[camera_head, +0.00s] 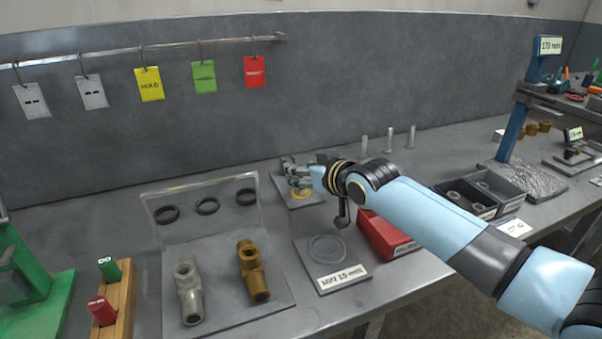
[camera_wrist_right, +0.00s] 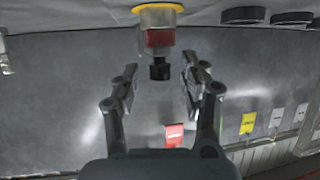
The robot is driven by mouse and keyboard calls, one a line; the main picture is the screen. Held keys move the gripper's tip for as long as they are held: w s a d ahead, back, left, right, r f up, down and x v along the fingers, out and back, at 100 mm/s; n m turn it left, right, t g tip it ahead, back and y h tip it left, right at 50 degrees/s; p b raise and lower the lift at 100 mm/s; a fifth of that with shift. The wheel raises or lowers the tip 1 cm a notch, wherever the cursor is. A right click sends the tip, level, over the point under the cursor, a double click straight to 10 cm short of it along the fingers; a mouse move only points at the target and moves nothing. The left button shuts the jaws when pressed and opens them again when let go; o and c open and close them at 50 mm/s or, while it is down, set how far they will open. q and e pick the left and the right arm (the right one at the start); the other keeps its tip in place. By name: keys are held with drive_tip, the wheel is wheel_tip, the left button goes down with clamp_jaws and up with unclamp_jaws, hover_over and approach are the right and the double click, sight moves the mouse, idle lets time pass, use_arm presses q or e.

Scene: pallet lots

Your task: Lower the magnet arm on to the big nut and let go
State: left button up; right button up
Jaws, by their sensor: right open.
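My right gripper (camera_head: 297,176) reaches in from the right over a small grey plate with a yellow ring (camera_head: 301,194) at the back of the bench. In the right wrist view this gripper (camera_wrist_right: 160,74) is open. Between and just beyond its fingers is a stepped part with a silver and red body (camera_wrist_right: 160,36) and a black end (camera_wrist_right: 160,68); it lines up with the yellow ring (camera_wrist_right: 176,7). The fingers show gaps on both sides of it. I cannot tell which piece is the magnet arm or the big nut; the gripper hides this spot in the head view. My left gripper is not in view.
A labelled plate with a clear ring (camera_head: 327,247) and a red bin (camera_head: 378,236) stand nearer the front. A grey board (camera_head: 215,305) with two pipe fittings and black rings lies left. Upright pins (camera_head: 388,141) stand behind. Tags hang from a rail (camera_head: 140,47).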

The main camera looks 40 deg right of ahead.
drive_tip(key=shift+w+f, duration=0.2)
drive_tip(key=shift+w, duration=0.4)
clamp_jaws()
